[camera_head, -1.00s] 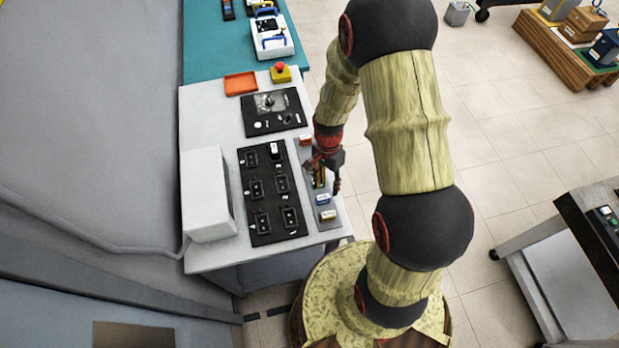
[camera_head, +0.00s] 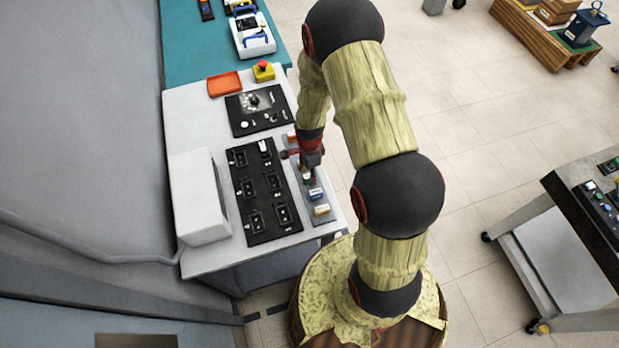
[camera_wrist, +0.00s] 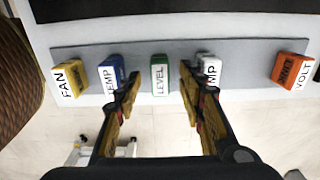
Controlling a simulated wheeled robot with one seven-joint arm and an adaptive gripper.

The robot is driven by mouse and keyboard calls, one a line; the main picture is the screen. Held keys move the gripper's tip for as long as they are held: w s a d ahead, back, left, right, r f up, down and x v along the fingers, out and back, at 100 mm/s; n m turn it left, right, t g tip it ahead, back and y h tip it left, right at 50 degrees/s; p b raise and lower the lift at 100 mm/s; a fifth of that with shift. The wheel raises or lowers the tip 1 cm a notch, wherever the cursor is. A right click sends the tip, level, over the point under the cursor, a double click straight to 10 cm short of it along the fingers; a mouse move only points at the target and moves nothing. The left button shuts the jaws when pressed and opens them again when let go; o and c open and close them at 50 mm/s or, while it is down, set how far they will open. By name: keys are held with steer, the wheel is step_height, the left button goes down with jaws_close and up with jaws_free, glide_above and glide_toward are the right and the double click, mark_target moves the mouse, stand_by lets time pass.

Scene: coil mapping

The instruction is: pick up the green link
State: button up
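The green link (camera_wrist: 159,74) is a small upright block with a white LEVEL label. It stands on a grey strip (camera_wrist: 185,52) in the wrist view. A bit of green also shows below my gripper in the head view (camera_head: 307,177). My gripper (camera_wrist: 160,84) is open. Its two fingers are wide apart, one to each side of the green link in the picture, with nothing between them touching it visibly. How far the fingertips are above the strip is hard to tell. In the head view my gripper (camera_head: 303,158) hangs over the strip, its fingertips partly hidden.
A blue TEMP link (camera_wrist: 112,72) stands left of the green link, a yellow FAN link (camera_wrist: 68,80) further left. A white-labelled link (camera_wrist: 209,68) is partly behind the right finger; an orange VOLT link (camera_wrist: 290,70) is far right. A black socket panel (camera_head: 263,190) lies beside the strip.

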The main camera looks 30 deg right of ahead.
step_height(320, 180, down, 2)
steer(key=shift+f, duration=0.1)
steer(key=c, duration=0.3)
jaws_close()
stand_by(0.4)
